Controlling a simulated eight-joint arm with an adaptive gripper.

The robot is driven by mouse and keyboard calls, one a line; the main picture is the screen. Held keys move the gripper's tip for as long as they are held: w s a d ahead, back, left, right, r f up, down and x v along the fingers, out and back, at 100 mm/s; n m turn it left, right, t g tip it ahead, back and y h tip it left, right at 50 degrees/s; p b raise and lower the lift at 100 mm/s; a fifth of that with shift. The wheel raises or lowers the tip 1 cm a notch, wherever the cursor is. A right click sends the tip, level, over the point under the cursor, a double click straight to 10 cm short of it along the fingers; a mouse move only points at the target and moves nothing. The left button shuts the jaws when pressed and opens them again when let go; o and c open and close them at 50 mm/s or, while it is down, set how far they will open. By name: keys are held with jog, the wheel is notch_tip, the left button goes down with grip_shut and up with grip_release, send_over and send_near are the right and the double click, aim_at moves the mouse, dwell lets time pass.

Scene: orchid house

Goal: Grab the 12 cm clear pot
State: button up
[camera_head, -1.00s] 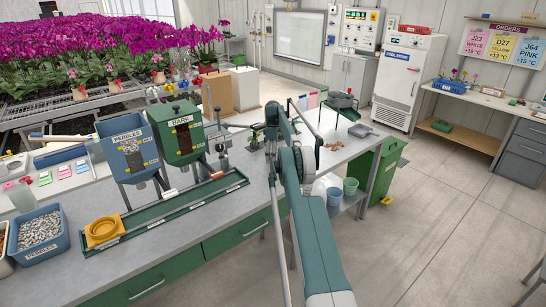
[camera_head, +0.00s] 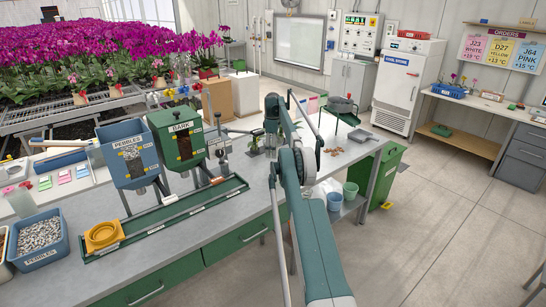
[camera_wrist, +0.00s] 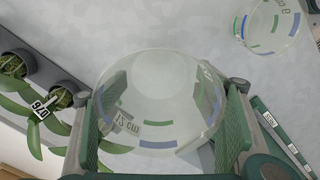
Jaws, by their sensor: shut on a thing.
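The clear pot (camera_wrist: 160,85) fills the middle of the wrist view, with a "12 cm" marking and green and blue dashes on its wall. My gripper (camera_wrist: 163,125) is shut on this pot, with a green finger pad on each side of it. In the head view my arm hides the pot and the gripper. A second clear pot (camera_wrist: 268,28) with similar coloured dashes stands at the upper right of the wrist view, apart from the gripper.
A plant tagged 976 (camera_wrist: 40,107) is close at the left, its leaves near my left finger. A green labelled rail (camera_wrist: 285,138) lies at the right. The pebbles hopper (camera_head: 130,155) and bark hopper (camera_head: 178,140) stand left of my arm.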

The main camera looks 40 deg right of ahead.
jog(key=shift+r, duration=1.25)
